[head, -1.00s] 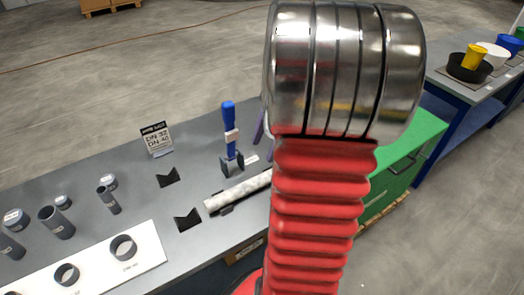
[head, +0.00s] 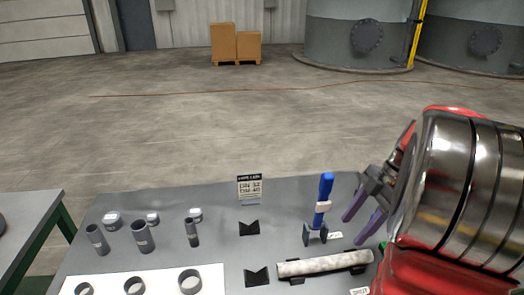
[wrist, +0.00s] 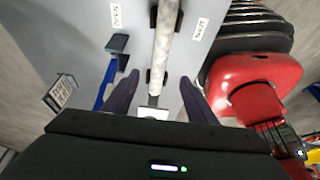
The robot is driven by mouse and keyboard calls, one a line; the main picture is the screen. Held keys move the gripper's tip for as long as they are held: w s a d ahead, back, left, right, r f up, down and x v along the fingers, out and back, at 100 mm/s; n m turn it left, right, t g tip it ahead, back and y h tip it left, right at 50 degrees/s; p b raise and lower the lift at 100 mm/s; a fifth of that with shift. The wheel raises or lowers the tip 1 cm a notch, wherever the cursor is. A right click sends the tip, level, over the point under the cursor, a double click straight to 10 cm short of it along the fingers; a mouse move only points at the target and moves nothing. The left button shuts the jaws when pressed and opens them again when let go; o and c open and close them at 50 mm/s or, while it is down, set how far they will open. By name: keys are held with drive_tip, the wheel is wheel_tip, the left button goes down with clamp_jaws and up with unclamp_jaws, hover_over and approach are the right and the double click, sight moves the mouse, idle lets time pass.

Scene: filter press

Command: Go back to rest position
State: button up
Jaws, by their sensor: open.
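My gripper (head: 357,220) is at the right of the head view, above the right part of the grey bench (head: 215,245). Its two purple fingers are apart with nothing between them. They also show in the wrist view (wrist: 158,92), spread either side of a pale pipe (wrist: 164,45) that lies beyond them. In the head view this pipe (head: 322,265) rests across dark supports, apart from the fingers. A blue-handled tool (head: 323,200) stands upright in a holder just left of my gripper.
A sign (head: 250,187) stands at the bench's back edge. Dark V-blocks (head: 249,228), grey pipe pieces (head: 143,237) and a white board (head: 205,283) occupy the middle and left. Open floor lies behind, with boxes on a pallet (head: 236,45) and large tanks (head: 360,35) far off.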

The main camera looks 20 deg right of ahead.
drive_tip(key=s+a+r+m+t+h, duration=0.1)
drive_tip(key=a+m, duration=0.6)
drive_tip(key=a, duration=0.7)
drive_tip(key=s+a+r+m+t+h, duration=0.1)
drive_tip(key=a+r+m+t+h, duration=0.2)
drive_tip(key=a+m, duration=0.4)
drive_tip(key=shift+s+a+r+m, duration=0.3)
drive_tip(key=shift+a+r, duration=0.55)
drive_tip(key=shift+a, duration=2.9)
drive_tip(key=shift+w, duration=0.1)
drive_tip(key=shift+c, duration=0.2)
